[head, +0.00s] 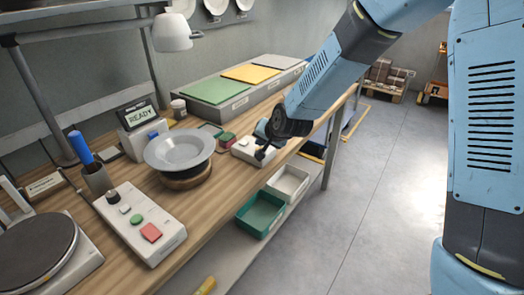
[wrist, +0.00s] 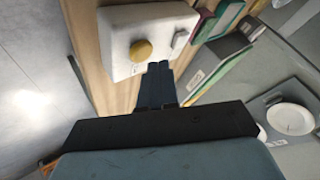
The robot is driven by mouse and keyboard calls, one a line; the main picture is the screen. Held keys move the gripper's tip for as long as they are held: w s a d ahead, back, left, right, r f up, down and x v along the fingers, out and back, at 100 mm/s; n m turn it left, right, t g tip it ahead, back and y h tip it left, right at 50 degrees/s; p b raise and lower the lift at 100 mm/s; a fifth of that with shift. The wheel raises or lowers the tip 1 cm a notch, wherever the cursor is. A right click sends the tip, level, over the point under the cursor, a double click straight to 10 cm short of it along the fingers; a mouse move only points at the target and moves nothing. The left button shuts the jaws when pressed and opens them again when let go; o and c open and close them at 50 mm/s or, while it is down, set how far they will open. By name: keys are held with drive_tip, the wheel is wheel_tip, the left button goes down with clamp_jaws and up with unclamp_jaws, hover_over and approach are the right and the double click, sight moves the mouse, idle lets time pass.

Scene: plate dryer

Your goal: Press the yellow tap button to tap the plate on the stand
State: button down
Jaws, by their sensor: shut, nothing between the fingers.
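A grey plate (head: 180,148) lies on a round wooden stand (head: 187,178) on the bench. The yellow tap button (wrist: 141,50) sits on a white box (wrist: 118,22), beside a small grey switch (wrist: 179,42). The white box also shows in the head view (head: 240,152), where my gripper hides part of it and I cannot make out the button. My gripper (head: 262,154) is shut and empty. In the wrist view its fingertips (wrist: 159,66) are at the box's near edge, just beside the yellow button; I cannot tell whether they touch the box.
A control box (head: 140,225) with green and red buttons stands in front of the plate. A display reading READY (head: 139,115) stands behind it. A white lamp (head: 172,32) hangs above. Green and yellow pads (head: 215,90) lie further along. Open floor lies right of the bench.

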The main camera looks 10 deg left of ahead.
drive_tip(key=shift+f, duration=0.15)
drive_tip(key=shift+w+f, duration=0.1)
drive_tip(key=shift+f, duration=0.1)
drive_tip(key=shift+f, duration=0.45)
idle(0.9)
drive_tip(key=shift+r, duration=0.9)
drive_tip(key=shift+r, duration=2.5)
